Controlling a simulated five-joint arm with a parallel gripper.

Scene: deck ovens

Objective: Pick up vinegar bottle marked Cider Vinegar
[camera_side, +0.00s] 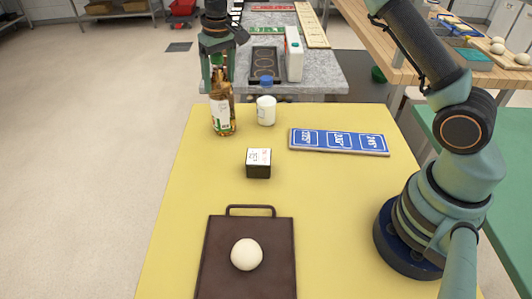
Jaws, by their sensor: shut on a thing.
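The vinegar bottle (222,115) is brown-amber with a white label, at the far left corner of the yellow table (190,210). It looks upright, and its base is at or just above the table top; I cannot tell which. My gripper (220,75) comes down from above and is shut on the bottle's upper part. The fingers hide the neck and cap. The label's writing is too small to read.
A white bottle with a blue cap (266,108) stands just right of the vinegar bottle. A blue sign board (339,142), a small dark box with a pale top (258,163) and a brown board (215,262) bearing a dough ball (246,254) lie nearer. A grey counter (330,75) stands behind.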

